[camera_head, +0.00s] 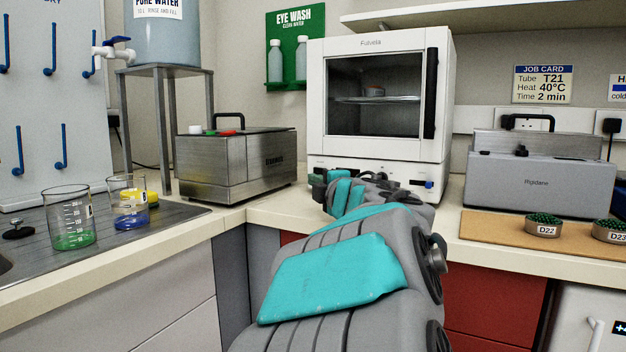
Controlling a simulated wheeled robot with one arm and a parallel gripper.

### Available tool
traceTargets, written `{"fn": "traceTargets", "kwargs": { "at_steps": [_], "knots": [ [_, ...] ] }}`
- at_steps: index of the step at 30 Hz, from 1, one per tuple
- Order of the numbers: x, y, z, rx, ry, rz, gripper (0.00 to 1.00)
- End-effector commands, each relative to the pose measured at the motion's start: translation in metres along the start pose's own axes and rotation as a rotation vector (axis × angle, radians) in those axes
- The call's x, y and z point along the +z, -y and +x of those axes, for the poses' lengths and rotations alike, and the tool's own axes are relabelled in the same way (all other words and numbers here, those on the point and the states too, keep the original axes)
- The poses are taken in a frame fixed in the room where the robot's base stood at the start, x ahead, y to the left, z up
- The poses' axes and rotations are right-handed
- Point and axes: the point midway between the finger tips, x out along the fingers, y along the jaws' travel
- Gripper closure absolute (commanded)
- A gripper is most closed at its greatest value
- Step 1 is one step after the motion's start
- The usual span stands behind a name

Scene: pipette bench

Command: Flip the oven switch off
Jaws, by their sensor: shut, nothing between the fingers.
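The white oven (316,100) stands on the bench in the corner, its dark-windowed door closed. Its lower panel shows a small dark display and a blue part (429,184) at the right. I cannot make out a switch for certain; part of the panel's lower left is hidden by my arm and gripper. My gripper (318,182) is shut and empty, close in front of the panel's lower left. I cannot tell whether it touches the panel.
A steel water bath (235,165) stands left of the oven, and a grey Rigidane unit (540,185) stands right. Two beakers (68,225) (128,208) are at the left. Bead dishes (543,228) sit on a brown mat (490,228). A shelf (480,18) hangs above.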

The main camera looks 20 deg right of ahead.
Motion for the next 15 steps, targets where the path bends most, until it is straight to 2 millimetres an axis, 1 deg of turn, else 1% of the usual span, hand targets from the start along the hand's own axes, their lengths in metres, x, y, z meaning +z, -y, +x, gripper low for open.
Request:
{"fn": "traceTargets", "kwargs": {
  "at_steps": [1,6,15],
  "knots": [
    [-0.001,0.0,-0.006,0.0,0.002,0.0,1.0],
    [-0.002,0.002,-0.016,-0.003,0.001,0.002,1.0],
    [-0.004,0.002,-0.019,-0.002,-0.001,0.001,1.0]
  ]
}}
